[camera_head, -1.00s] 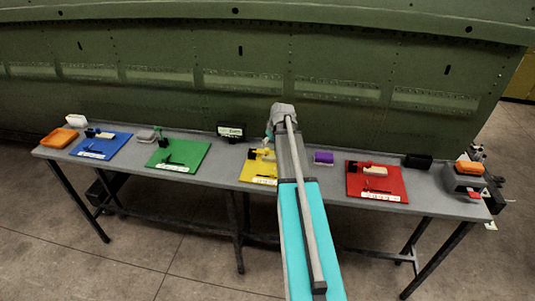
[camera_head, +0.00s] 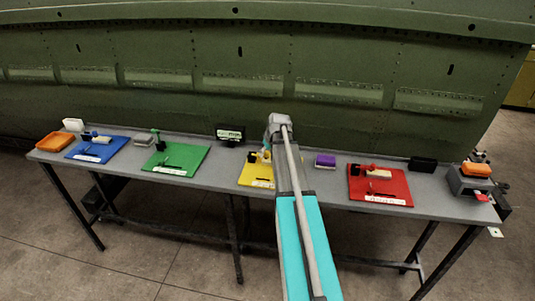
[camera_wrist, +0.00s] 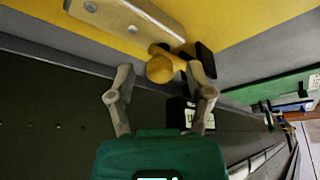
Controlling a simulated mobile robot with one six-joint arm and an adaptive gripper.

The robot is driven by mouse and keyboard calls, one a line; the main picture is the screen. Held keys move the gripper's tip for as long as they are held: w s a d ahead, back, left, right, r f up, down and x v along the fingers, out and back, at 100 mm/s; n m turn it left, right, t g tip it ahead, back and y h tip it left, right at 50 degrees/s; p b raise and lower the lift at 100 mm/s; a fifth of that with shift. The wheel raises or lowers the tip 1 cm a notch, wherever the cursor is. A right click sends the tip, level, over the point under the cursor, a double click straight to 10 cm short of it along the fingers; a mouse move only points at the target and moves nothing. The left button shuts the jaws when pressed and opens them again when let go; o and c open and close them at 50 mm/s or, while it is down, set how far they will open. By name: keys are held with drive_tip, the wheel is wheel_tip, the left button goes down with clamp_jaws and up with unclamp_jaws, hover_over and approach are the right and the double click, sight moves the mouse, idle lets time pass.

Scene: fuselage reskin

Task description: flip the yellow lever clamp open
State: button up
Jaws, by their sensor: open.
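The yellow lever clamp sits on the yellow board (camera_head: 253,183) near the middle of the bench. In the head view my arm hides much of the board, and the clamp (camera_head: 263,155) shows only partly. In the wrist view the clamp's round yellow knob (camera_wrist: 160,69) is seen close up, with a pale bar with holes (camera_wrist: 125,15) beside it. My gripper (camera_wrist: 160,82) is open, with one finger on each side of the knob in the picture. The right finger appears very near the lever and a black part (camera_wrist: 206,60). Contact cannot be told.
Blue (camera_head: 97,149), green (camera_head: 175,160) and red (camera_head: 380,186) boards with clamps stand along the grey bench (camera_head: 225,178). A black labelled box (camera_head: 230,133) is left of my gripper, and a purple block (camera_head: 325,160) is to the right. The green fuselage (camera_head: 200,50) rises behind.

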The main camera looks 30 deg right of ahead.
clamp_jaws()
